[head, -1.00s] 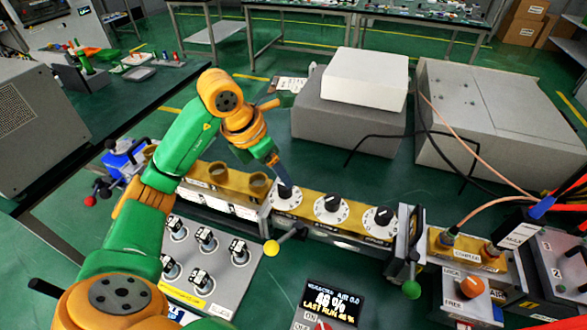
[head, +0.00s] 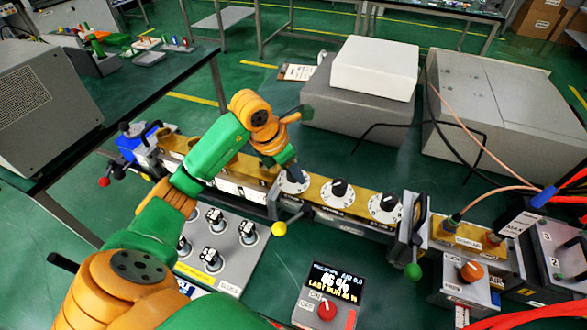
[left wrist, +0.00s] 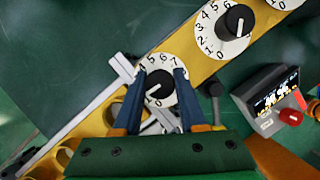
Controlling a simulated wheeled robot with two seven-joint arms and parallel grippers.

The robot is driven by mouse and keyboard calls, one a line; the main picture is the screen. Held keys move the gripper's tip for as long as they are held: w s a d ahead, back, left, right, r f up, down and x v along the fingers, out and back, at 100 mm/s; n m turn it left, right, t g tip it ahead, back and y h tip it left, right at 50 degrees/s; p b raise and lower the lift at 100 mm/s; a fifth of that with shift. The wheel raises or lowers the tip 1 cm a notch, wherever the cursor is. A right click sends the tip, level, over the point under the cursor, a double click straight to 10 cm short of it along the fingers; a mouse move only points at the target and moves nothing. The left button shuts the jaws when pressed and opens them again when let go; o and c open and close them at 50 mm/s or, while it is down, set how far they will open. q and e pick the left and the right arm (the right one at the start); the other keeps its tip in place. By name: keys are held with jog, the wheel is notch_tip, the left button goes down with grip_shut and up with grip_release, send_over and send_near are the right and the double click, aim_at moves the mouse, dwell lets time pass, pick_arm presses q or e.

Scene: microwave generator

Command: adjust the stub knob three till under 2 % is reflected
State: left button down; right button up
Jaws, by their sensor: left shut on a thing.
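Three white dials with black knobs stand in a row on the brass bar: a left one (head: 293,184), a middle one (head: 338,189) and a right one (head: 385,207). My left gripper (head: 289,171) is at the left dial. In the left wrist view its blue fingers (left wrist: 160,73) stand either side of that dial's black knob (left wrist: 158,91), shut on it. The middle dial (left wrist: 236,22) shows beyond, untouched. The display (head: 334,283) shows a reflected figure that looks like 46 %, with last run 46 %. My right gripper is not in view.
A yellow-ball lever (head: 279,229) and a green-ball lever (head: 413,271) stick out in front of the bar. A panel of several switches (head: 215,245) lies left of the display. Grey and white boxes (head: 374,68) stand behind.

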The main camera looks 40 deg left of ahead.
pick_arm(q)
jog(key=shift+m+h+b, duration=0.45)
jog(key=shift+m+h, duration=0.05)
jog(key=shift+m, duration=0.7)
jog(key=m+g+h, duration=0.1)
jog(key=m, duration=0.2)
jog(key=shift+w+m, duration=0.1)
jog(key=shift+m, duration=0.2)
jog(key=m+g, duration=0.1)
jog(key=m, duration=0.1)
jog(key=m+g, duration=0.1)
jog(key=m, duration=0.2)
jog(key=shift+r+h, duration=0.1)
jog(key=shift+h, duration=0.3)
jog(key=m+g, duration=0.2)
jog(key=m, duration=0.3)
jog(key=shift+m, duration=0.4)
jog(key=shift+c, duration=2.3)
grip_release()
